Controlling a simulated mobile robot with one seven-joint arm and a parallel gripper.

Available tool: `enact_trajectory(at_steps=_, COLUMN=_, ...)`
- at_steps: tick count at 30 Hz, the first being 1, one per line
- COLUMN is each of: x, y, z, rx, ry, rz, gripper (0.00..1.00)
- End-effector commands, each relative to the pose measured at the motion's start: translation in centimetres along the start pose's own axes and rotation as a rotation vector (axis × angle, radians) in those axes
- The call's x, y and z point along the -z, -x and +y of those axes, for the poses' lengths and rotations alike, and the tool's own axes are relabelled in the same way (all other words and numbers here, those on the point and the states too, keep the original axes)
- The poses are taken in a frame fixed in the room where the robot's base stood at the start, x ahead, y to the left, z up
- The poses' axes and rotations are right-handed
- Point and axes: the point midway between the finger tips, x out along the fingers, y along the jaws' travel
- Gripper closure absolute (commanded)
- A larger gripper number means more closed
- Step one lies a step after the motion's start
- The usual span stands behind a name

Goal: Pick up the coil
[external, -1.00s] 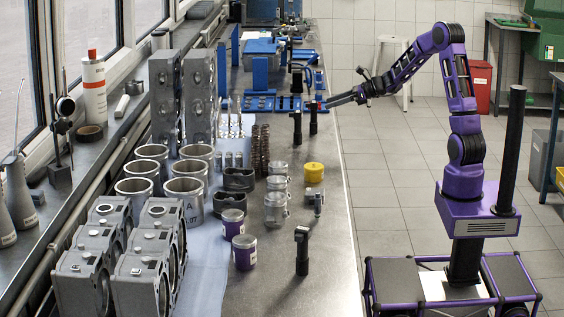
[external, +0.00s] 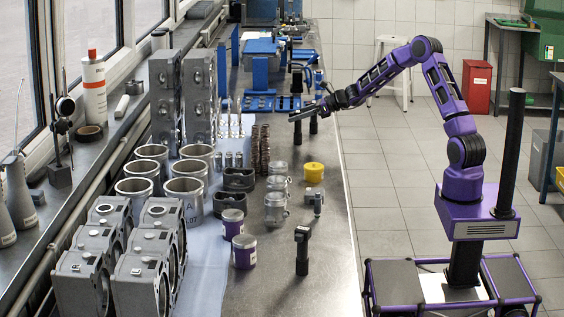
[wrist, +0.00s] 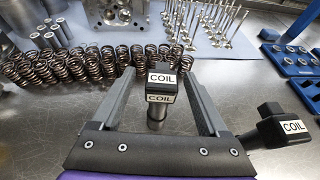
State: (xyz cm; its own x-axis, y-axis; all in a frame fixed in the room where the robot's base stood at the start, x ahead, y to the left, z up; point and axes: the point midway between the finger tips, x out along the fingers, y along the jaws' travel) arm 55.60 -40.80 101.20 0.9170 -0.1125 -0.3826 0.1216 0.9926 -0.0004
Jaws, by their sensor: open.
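A black coil (wrist: 160,92) with white COIL labels stands upright on the metal bench, between the fingers of my gripper (wrist: 158,80) in the wrist view. The fingers are open, one on each side, with a visible gap to it. In the external view my gripper (external: 297,115) reaches over the bench from the right, and it partly hides this coil (external: 297,132). A second coil (wrist: 283,128) stands just right of the right finger in the wrist view.
A row of valve springs (wrist: 85,65) stands beyond the fingertips. Valves (wrist: 215,22) stand upright on a blue cloth behind them. A blue rack (wrist: 292,58) lies at the right. Bare bench lies left of my gripper in the wrist view.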

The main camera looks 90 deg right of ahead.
Motion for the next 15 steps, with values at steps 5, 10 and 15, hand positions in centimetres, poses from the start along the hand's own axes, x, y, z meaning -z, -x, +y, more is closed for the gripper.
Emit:
enact_trajectory(at_steps=5, x=0.1, y=-2.5, z=-0.1, rx=-0.001, ry=-0.001, rz=-0.001, gripper=0.22)
enact_trajectory(at_steps=10, x=0.1, y=-3.1, z=-0.1, rx=0.0, ry=-0.001, rz=-0.001, gripper=0.22)
enact_trajectory(at_steps=15, x=0.1, y=-3.1, z=-0.1, rx=0.0, ry=0.0, rz=0.0, gripper=0.26)
